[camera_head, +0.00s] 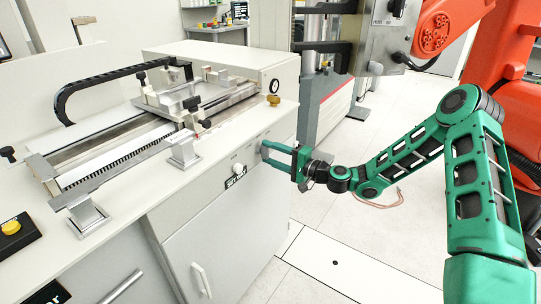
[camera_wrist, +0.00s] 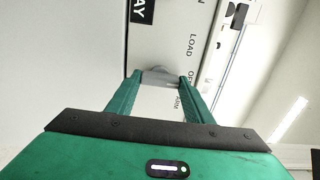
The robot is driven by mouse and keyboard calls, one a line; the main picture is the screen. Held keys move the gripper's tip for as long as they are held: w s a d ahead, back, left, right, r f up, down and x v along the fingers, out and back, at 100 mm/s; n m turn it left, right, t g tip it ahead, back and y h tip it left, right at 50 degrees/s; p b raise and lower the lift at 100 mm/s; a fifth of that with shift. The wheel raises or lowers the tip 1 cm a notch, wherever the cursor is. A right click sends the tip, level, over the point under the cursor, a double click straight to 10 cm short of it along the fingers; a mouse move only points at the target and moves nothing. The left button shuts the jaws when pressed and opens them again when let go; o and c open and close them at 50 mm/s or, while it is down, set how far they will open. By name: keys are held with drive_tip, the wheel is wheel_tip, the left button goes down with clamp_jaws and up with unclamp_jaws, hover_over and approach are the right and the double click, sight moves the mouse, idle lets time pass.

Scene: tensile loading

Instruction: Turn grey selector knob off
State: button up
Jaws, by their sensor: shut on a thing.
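The grey selector knob (camera_wrist: 157,71) shows in the wrist view between my fingertips, on a pale panel marked LOAD, OFF and ARM. My gripper (camera_wrist: 158,80) is shut on it, with one green finger on each side. The fingers hide part of the knob, and I cannot tell which label it points to. In the head view my green gripper (camera_head: 266,151) reaches the front face of the white machine bench (camera_head: 222,195) from the right.
A white round knob (camera_head: 239,169) sits left of my gripper above a dark label (camera_head: 236,179). A yellow-orange knob (camera_head: 273,100) is above it near the bench edge. A cabinet handle (camera_head: 201,279) is below. An orange robot arm (camera_head: 435,35) stands at the right.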

drive_tip(key=o, duration=1)
drive_tip(key=shift+s+f, duration=0.1)
drive_tip(key=shift+f, duration=0.15)
drive_tip(key=shift+o, duration=0.3)
drive_tip(key=shift+r, duration=0.1)
drive_tip(key=v, duration=1)
drive_tip(key=shift+d, duration=0.3)
drive_tip(key=shift+s, duration=0.2)
